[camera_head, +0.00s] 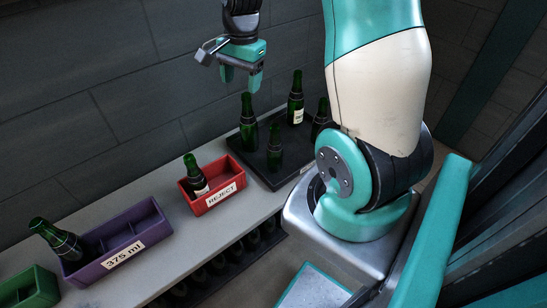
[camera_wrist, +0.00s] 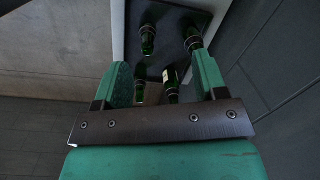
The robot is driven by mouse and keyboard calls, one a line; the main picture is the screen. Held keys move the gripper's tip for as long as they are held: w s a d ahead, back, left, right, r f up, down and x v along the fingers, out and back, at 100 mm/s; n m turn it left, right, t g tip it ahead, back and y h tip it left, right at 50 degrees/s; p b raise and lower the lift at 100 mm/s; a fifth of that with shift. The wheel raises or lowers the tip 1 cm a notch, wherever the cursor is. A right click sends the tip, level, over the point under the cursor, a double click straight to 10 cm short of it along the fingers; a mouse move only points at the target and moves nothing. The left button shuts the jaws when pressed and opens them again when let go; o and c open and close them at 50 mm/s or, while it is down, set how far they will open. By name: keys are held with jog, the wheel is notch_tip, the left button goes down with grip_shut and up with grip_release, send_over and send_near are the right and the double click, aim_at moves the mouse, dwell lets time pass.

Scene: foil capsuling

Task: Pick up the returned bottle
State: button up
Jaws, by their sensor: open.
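Several green bottles stand upright on a dark tray (camera_head: 268,169) at the back right of the bench. One is a dark green bottle (camera_head: 248,125) at the tray's left. A second bottle (camera_head: 295,98) with a pale label stands at the back, a third (camera_head: 274,148) at the front, and another (camera_head: 321,117) is partly hidden by my arm. I cannot tell which one is the returned bottle. My gripper (camera_head: 241,82) is open and empty, above the left tray bottle. In the wrist view, bottles show beyond and between its green fingers (camera_wrist: 165,80).
A red REJECT box (camera_head: 227,191) holds one tilted bottle (camera_head: 195,174). A purple 375 ml box (camera_head: 121,256) holds another tilted bottle (camera_head: 57,239). A green box (camera_head: 27,289) is at the far left. A dark wall runs behind the bench; several bottles sit below it.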

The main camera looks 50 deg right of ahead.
aim_at(275, 126)
jog(key=s+d+f+m, duration=0.2)
jog(key=d+f+m, duration=0.4)
jog(key=d, duration=0.4)
jog(key=shift+g+h, duration=0.3)
jog(key=shift+g, duration=0.1)
notch_tip(275, 126, down, 11)
jog(key=shift+a+f+b, duration=0.1)
jog(key=shift+a+b, duration=0.05)
jog(key=shift+b, duration=0.15)
jog(key=shift+s+d+f, duration=0.1)
jog(key=shift+d+f, duration=0.05)
jog(key=shift+f, duration=1.3)
jog(key=shift+d+f, duration=0.15)
jog(key=shift+f, duration=1.25)
grip_shut()
